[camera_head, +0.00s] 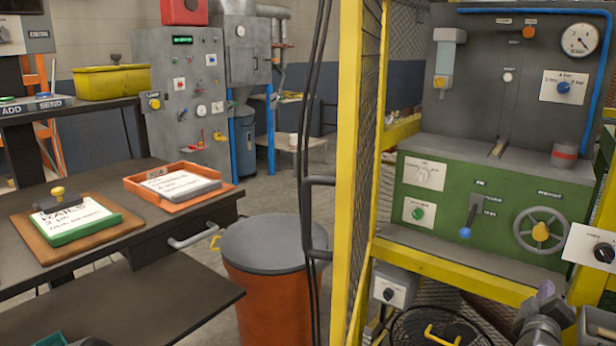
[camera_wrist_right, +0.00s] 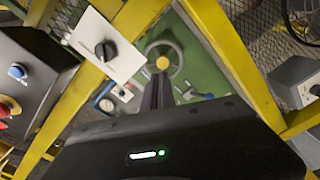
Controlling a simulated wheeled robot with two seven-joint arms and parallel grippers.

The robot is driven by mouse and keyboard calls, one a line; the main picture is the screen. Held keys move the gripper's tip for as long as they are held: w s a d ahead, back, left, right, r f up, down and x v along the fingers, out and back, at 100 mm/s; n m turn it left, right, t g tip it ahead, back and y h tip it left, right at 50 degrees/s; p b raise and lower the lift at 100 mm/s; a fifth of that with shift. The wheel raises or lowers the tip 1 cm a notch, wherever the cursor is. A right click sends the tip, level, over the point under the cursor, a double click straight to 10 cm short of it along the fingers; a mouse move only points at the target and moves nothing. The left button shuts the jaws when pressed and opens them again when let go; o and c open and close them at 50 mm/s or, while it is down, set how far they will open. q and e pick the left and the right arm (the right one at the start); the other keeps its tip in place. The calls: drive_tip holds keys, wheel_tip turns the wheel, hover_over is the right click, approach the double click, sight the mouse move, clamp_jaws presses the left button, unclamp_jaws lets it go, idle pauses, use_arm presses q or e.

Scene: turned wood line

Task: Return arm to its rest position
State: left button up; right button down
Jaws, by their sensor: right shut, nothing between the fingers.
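My right gripper (camera_head: 546,292) is at the lower right of the head view, in front of the yellow frame and below the green machine (camera_head: 485,205). In the right wrist view its fingers (camera_wrist_right: 157,88) are together with nothing between them. They point toward the green machine with its handwheel (camera_wrist_right: 165,60). The handwheel also shows in the head view (camera_head: 541,231), above the gripper. I do not make out my left gripper in the head view.
A yellow frame (camera_head: 352,150) with mesh stands around the machine. A switch box (camera_head: 394,286) and a white switch plate (camera_head: 592,246) are near the right gripper. An orange bin (camera_head: 270,290) stands left of the frame. A dark bench (camera_head: 100,262) holds an orange tray (camera_head: 132,182) and a stamp (camera_head: 58,198).

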drive_tip(key=s+a+f+m+g+y, duration=0.25)
drive_tip(key=a+f+y, duration=0.25)
drive_tip(key=a+f, duration=0.75)
drive_tip(key=s+a+f+m+g+y, duration=0.15)
drive_tip(key=a+f+m+y, duration=0.3)
drive_tip(key=a+f, duration=0.75)
drive_tip(key=s+a+f+g+y, duration=0.2)
drive_tip(key=s+a+f+g, duration=0.15)
drive_tip(key=s+f, duration=0.3)
drive_tip(key=s+a+f+g+y, duration=0.1)
drive_tip(key=s+a+f+g, duration=0.1)
drive_tip(key=s+a+f, duration=0.4)
drive_tip(key=s+a+f+g+y, duration=0.1)
drive_tip(key=s+a+f+g, duration=0.15)
drive_tip(key=s+a, duration=0.4)
drive_tip(key=s+a+f+g+y, duration=0.2)
drive_tip(key=s+a+f, duration=0.15)
drive_tip(key=s, duration=0.55)
wheel_tip(320, 180, up, 17)
drive_tip(key=p, duration=1.8)
drive_tip(key=shift+w+d+n+p, duration=0.4)
drive_tip(key=shift+h, duration=0.25)
